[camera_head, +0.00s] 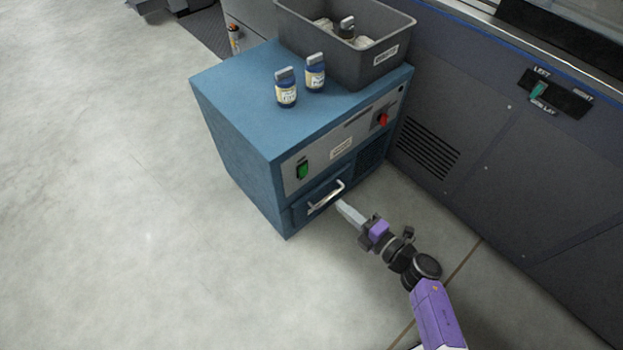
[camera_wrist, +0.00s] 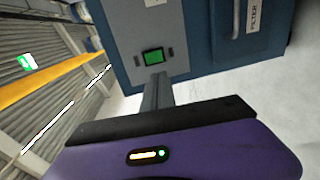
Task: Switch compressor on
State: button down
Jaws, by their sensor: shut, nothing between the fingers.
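The blue cabinet (camera_head: 235,105), which looks like the compressor, has a grey front panel with a green switch (camera_head: 302,170) at its left and a red knob (camera_head: 383,119) at its right. The green switch also shows in the wrist view (camera_wrist: 153,56), set in a dark frame. My gripper (camera_head: 340,206) is shut and empty in front of the cabinet, to the lower right of the switch in the head view. In the wrist view its fingertips (camera_wrist: 157,82) point at the panel just below the switch; I see no clear contact. Whether the switch is pressed cannot be told.
A drawer with a metal handle (camera_head: 326,197) sits below the panel, close to my fingers in the picture. Two blue bottles (camera_head: 286,88) and a grey bin (camera_head: 350,60) stand on the cabinet. A dark machine (camera_head: 480,140) stands at right. The floor at left is clear.

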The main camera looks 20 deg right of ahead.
aim_at(304, 175)
jog(key=shift+w, duration=0.1)
jog(key=b+x, duration=0.4)
jog(key=x, duration=0.9)
jog(key=shift+f, duration=0.1)
jog(key=shift+w+a, duration=0.1)
jog(key=shift+w, duration=0.25)
jog(key=shift+w+a+f+b, duration=0.1)
jog(key=shift+w+f+b, duration=0.05)
jog(key=shift+w+b, duration=0.2)
jog(key=shift+s, duration=0.25)
